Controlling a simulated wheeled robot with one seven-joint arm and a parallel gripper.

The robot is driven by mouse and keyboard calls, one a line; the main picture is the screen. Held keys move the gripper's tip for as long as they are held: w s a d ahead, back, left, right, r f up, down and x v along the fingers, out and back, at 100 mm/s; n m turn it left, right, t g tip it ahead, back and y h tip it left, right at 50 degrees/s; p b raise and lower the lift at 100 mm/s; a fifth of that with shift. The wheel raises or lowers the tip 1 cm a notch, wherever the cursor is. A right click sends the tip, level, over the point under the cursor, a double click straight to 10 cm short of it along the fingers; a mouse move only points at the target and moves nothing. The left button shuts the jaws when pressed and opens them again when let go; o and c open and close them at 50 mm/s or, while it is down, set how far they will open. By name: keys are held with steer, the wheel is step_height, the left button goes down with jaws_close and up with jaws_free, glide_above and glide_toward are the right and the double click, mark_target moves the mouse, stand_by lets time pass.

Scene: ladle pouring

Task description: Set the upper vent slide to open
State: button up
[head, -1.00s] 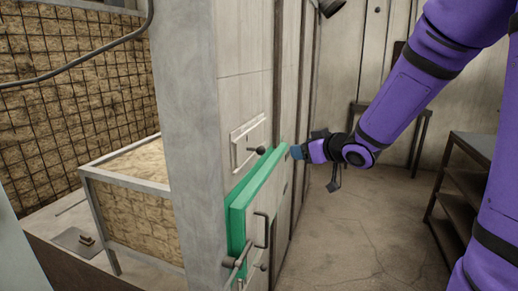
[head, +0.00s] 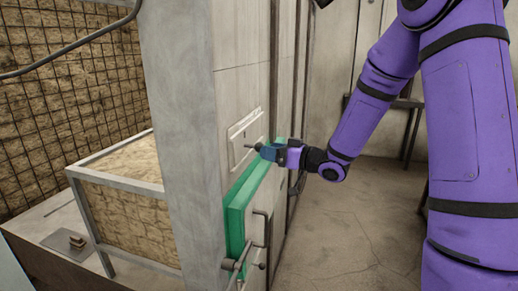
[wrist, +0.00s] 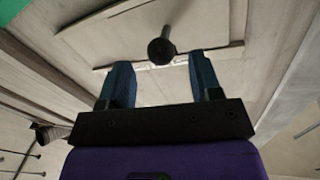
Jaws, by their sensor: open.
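The upper vent slide (head: 241,141) is a pale rectangular plate in a frame on the wall, above the green door panel. A dark round knob (head: 250,146) sticks out from it. My gripper (head: 264,151) is just to the right of the knob in the head view. In the wrist view my gripper (wrist: 160,75) shows two blue fingers, open and apart, with nothing between them. The knob (wrist: 161,50) is ahead of the gap between the fingertips, and the vent plate (wrist: 205,30) is behind it. Whether a fingertip touches the knob cannot be told.
The green door panel (head: 236,220) projects from the wall just below the vent, with a metal handle (head: 259,228) and a latch lower down. A mesh-fronted box (head: 130,205) stands left of the wall. The concrete floor (head: 350,235) at right is clear.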

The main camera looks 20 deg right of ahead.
mark_target(259, 146)
steer(key=shift+x, duration=2.35)
steer(key=shift+s, duration=0.1)
jaws_close()
steer(key=w+d, duration=0.5)
steer(key=w, duration=0.1)
steer(key=shift+w, duration=0.4)
steer(key=shift+r, duration=0.1)
jaws_free()
steer(key=shift+w+d, duration=0.1)
